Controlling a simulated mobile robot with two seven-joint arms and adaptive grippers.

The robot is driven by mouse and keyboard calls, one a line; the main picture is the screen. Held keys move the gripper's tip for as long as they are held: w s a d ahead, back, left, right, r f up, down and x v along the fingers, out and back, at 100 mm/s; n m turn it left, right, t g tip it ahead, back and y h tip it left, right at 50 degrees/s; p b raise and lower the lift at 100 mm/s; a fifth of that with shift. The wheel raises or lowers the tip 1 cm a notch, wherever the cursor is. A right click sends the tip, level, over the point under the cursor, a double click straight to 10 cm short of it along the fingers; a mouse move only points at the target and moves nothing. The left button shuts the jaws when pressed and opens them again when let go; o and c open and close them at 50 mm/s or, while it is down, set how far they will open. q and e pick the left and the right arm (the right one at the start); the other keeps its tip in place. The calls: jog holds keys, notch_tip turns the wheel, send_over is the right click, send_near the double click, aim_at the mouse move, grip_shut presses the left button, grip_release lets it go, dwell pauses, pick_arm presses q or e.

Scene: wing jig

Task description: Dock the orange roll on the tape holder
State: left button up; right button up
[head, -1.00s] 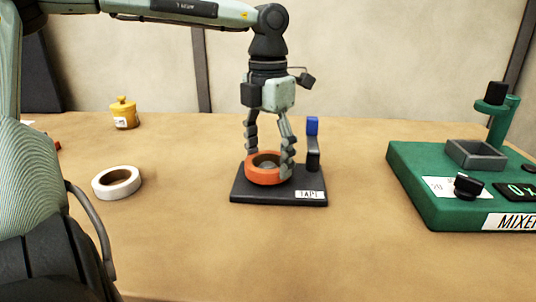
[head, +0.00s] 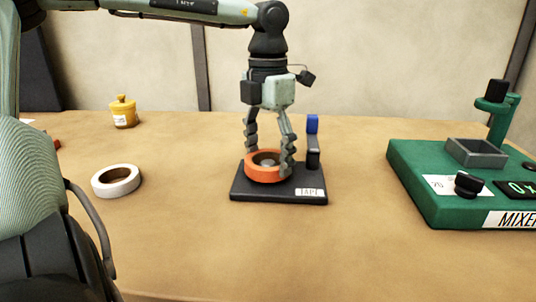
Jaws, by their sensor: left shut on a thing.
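The orange roll (head: 263,177) lies flat at the black tape holder (head: 277,195), which has a label reading TAPE at its front. A grey hub shows inside the roll's hole, so the roll appears to be around it. My left gripper (head: 268,160) points down from above, with a finger on either side of the roll, shut on it. Whether the roll's underside touches the base cannot be told. A blue-topped post (head: 312,128) stands at the holder's right rear. My right gripper is not in view.
A white tape roll (head: 116,181) lies on the table to the left. A green mixer (head: 430,200) with a grey tray stands at the right. The table in front of the holder is clear.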

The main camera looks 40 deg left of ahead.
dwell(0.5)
pick_arm(q)
jog(key=shift+f, duration=0.1)
dwell(0.3)
jog(key=shift+f+b, duration=0.55)
jog(key=shift+b, duration=0.15)
jog(key=o, duration=0.9)
jog(key=shift+r, duration=0.15)
